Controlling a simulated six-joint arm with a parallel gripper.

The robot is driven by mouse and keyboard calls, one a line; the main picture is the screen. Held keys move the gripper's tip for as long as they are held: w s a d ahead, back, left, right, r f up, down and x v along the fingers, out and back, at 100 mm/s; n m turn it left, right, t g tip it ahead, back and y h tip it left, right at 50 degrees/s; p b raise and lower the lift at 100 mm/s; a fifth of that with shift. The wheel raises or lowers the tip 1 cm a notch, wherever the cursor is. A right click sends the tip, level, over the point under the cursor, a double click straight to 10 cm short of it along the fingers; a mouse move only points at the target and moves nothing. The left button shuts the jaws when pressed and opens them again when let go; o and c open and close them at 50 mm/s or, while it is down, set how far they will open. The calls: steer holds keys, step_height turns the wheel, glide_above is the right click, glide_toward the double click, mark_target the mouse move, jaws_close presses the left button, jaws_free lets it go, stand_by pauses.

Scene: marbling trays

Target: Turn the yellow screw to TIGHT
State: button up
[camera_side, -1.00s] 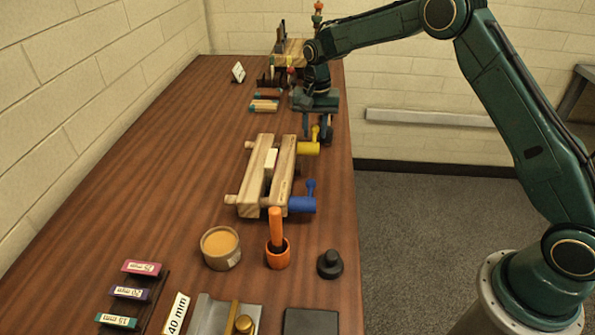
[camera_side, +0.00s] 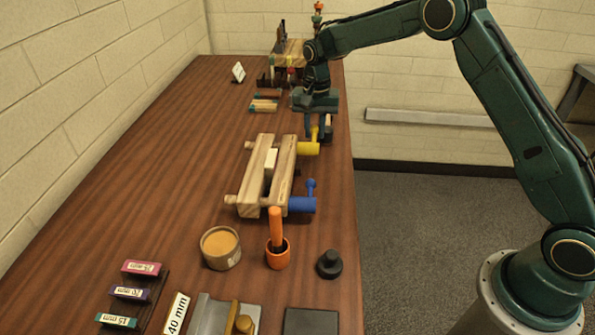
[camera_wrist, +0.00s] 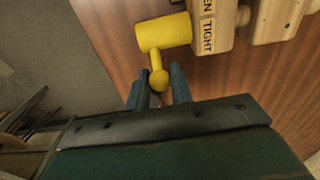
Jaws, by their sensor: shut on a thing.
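The yellow screw (camera_side: 307,149) sits at the far right end of a wooden clamp (camera_side: 283,165). Its handle sticks up in the side view. In the wrist view the yellow screw (camera_wrist: 165,32) has a thick barrel and a thin handle with a round knob pointing toward my gripper (camera_wrist: 159,88). My gripper (camera_side: 317,128) is shut on the handle's knob, one dark blue finger on each side. The word TIGHT and the end of another word, "EN", show on the wooden bar (camera_wrist: 212,20) beside the barrel; the other word is cut off.
A blue screw (camera_side: 301,204) is at the clamp's near end. A pale block (camera_side: 270,160) is between the bars. An orange-handled tool in a cup (camera_side: 277,255), a round tub (camera_side: 221,249) and a black knob (camera_side: 330,264) stand nearer.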

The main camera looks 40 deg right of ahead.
steer(key=shift+w+d+f, duration=0.1)
steer(key=shift+d+f, duration=0.05)
steer(key=shift+f, duration=0.15)
steer(key=shift+w+d+f, duration=0.1)
steer(key=shift+f, duration=0.2)
steer(key=shift+w+f, duration=0.1)
steer(key=shift+f, duration=0.25)
steer(key=o, duration=0.6)
steer(key=shift+o, duration=0.2)
steer(key=shift+r, duration=0.1)
steer(key=shift+r, duration=0.35)
steer(key=c, duration=0.6)
steer(key=shift+c, duration=0.2)
steer(key=shift+f, duration=0.15)
